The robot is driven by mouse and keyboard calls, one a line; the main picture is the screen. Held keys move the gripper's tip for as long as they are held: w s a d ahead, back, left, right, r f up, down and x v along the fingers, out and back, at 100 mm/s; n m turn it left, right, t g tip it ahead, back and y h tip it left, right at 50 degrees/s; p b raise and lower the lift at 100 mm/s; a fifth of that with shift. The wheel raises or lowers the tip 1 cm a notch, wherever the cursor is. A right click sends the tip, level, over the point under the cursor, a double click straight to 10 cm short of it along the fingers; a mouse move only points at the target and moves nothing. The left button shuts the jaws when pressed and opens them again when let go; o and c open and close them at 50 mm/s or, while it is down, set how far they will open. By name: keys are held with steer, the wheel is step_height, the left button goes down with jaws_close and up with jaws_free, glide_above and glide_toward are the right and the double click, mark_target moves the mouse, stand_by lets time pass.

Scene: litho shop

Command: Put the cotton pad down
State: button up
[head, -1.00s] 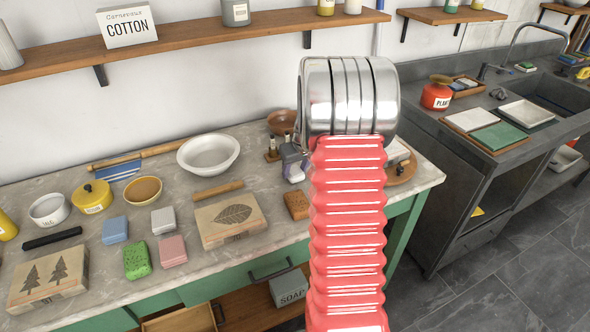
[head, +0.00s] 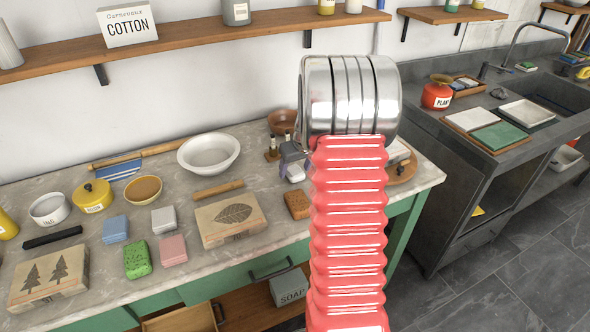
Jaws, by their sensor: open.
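My red ribbed arm with its steel joint stands in front of the table's right part and hides most of my gripper (head: 291,152). Only a small grey part of the gripper shows left of the arm, above the tabletop. It is open. Just below it, a small white pad-like thing (head: 295,173) lies on the table (head: 225,268), partly hidden by my arm; it looks like the cotton pad, but I cannot be sure. A gap seems to show between it and the gripper.
Left of it stand a white bowl (head: 208,154), a leaf-carved block (head: 231,219) and an orange-brown block (head: 297,205). Grey (head: 163,220), blue (head: 115,229) and pink (head: 173,250) pads lie farther left. A round wooden board (head: 402,172) sits right of my arm.

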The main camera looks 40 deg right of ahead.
steer(key=v, duration=1.1)
steer(key=shift+s+r, duration=0.2)
steer(key=shift+r, duration=0.1)
steer(key=shift+a, duration=0.15)
steer(key=s+a+r+n, duration=0.1)
steer(key=s+a+r, duration=0.15)
steer(key=a, duration=0.55)
steer(key=s+a+r, duration=0.2)
steer(key=a+r, duration=0.1)
steer(key=a, duration=0.4)
steer(key=s+a+r+n, duration=0.1)
steer(key=s+a+r, duration=0.15)
steer(key=a, duration=0.55)
steer(key=s+a+n+t+y, duration=0.1)
steer(key=s+a, duration=1.2)
steer(key=shift+o, duration=0.6)
steer(key=shift+d, duration=0.15)
